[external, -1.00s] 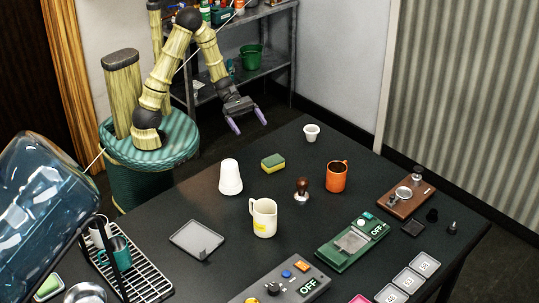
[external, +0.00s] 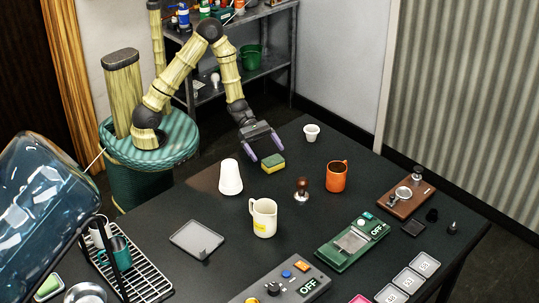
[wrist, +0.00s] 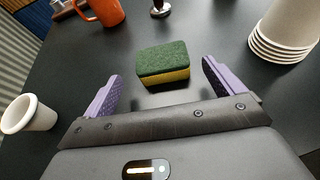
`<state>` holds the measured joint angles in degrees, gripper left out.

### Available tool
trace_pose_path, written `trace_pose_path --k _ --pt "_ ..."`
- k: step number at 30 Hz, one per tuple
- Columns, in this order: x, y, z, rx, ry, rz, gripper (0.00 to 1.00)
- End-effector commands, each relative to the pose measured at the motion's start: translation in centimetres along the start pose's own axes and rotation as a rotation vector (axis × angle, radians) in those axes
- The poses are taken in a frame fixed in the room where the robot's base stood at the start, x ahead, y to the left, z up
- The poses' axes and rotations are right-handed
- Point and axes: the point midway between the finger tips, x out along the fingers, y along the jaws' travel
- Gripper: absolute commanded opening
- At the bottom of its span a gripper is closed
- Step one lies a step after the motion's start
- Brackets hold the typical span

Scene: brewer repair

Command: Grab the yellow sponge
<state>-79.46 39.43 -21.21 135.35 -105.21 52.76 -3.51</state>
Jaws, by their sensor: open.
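The yellow sponge (external: 273,163) has a green top layer and lies flat on the dark table, near its back edge. In the wrist view the sponge (wrist: 163,64) sits ahead of my gripper (wrist: 160,90), roughly centred between the purple fingertips and a little beyond them. My gripper (external: 267,150) is open and empty, with its fingers pointing toward the sponge from behind. I cannot tell whether a finger touches the sponge.
A stack of white cups (external: 230,177) stands left of the sponge. A small white cup (external: 311,132) is behind right. An orange mug (external: 337,177), a tamper (external: 302,190) and a cream mug (external: 264,218) stand nearby. Bare table surrounds the sponge.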

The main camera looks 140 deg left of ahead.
Motion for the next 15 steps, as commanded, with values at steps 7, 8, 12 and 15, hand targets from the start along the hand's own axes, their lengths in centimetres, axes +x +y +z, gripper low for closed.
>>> trace_pose_path --k 7,8,12,15 --pt "0.7 -0.1 0.0 -0.002 0.000 -0.001 0.94" --pt "1.0 -0.1 -0.1 -0.003 0.000 -0.002 0.94" --pt "3.0 -0.4 -0.2 -0.004 -0.001 -0.004 0.94" --pt "4.4 -0.3 -0.3 -0.001 0.000 -0.003 0.94"
